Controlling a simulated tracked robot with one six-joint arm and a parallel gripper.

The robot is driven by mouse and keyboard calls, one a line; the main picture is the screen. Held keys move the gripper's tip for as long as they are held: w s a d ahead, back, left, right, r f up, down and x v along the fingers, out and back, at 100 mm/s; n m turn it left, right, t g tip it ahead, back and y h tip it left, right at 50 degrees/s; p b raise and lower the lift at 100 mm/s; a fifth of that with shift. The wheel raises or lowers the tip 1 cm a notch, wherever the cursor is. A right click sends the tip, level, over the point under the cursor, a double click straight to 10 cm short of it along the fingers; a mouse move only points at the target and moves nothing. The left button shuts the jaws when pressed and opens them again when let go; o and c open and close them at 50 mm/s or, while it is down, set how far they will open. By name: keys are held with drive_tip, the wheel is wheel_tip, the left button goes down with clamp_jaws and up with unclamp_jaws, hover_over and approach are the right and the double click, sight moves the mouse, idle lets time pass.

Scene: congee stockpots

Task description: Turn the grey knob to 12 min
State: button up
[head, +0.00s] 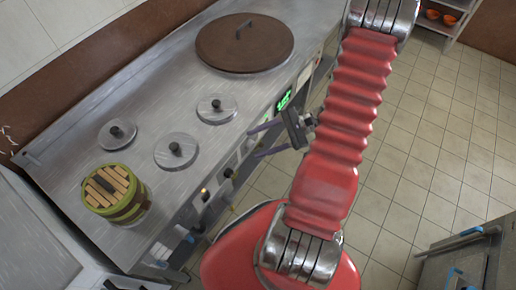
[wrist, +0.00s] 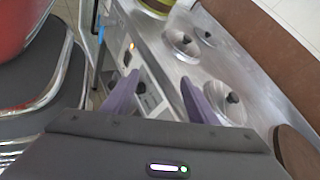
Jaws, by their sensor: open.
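My gripper (head: 253,143) is open and empty, with two purple fingers pointing at the counter's front panel. The fingers also show in the wrist view (wrist: 160,77), spread apart. A small dark knob (wrist: 140,87) shows on the panel between them, close to the left finger, with a visible gap to the right finger. In the head view, dark knobs (head: 228,172) and (head: 205,194) stick out of the panel to the lower left of the fingers. I cannot tell which knob is the grey one, nor read any minute marks or pointer.
The steel counter (head: 150,105) holds small round lids (head: 176,150), a large brown lid (head: 245,43) and a green-banded bamboo container (head: 116,193). A green-lit display (head: 285,100) is on the panel right of the fingers. An orange light (wrist: 130,46) glows on it.

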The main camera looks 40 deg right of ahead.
sight(253, 148)
drive_tip(key=s+d+f+m+t+h, duration=0.3)
drive_tip(key=d+f+m+t, duration=0.1)
drive_tip(key=f, duration=0.4)
drive_tip(key=s+d+f+m+t+h, duration=0.3)
drive_tip(key=d+f+m+t, duration=0.1)
drive_tip(key=f+m+t, duration=0.3)
drive_tip(key=shift+s+f+m, duration=0.15)
drive_tip(key=shift+f+m, duration=0.75)
drive_tip(key=shift+m, duration=0.3)
drive_tip(key=shift+x, duration=6.9)
drive_tip(key=shift+d, duration=0.1)
